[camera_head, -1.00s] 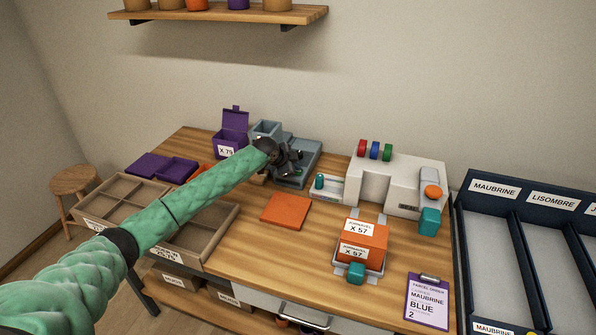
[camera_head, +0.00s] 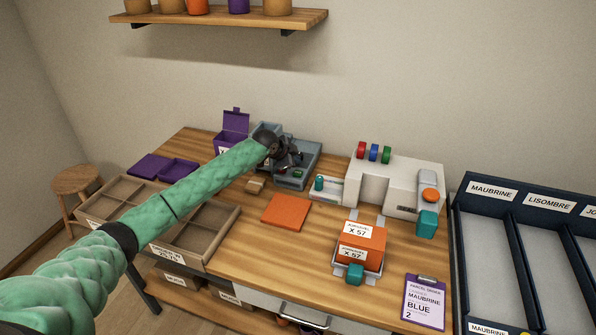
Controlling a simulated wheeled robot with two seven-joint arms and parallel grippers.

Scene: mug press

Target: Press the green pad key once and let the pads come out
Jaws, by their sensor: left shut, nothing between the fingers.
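A grey-blue pad dispenser (camera_head: 312,153) stands at the back middle of the table. A small green key (camera_head: 297,174) shows on its low front part. My left gripper (camera_head: 292,160) is dark, shut and empty, over the dispenser just behind and above the key. I cannot tell whether it touches the dispenser. A small tan block (camera_head: 255,185) lies on the table in front of the dispenser, to its left; I cannot tell whether it is pads. My left forearm hides part of the dispenser's left side. My right gripper is not in view.
The white press (camera_head: 404,180) stands right of the dispenser, with red, blue and green buttons on top. An orange box (camera_head: 362,240) sits before it. A flat orange slab (camera_head: 286,211), a brown divided tray (camera_head: 205,247), a purple box (camera_head: 235,122) and a clipboard (camera_head: 425,300) surround bare wood.

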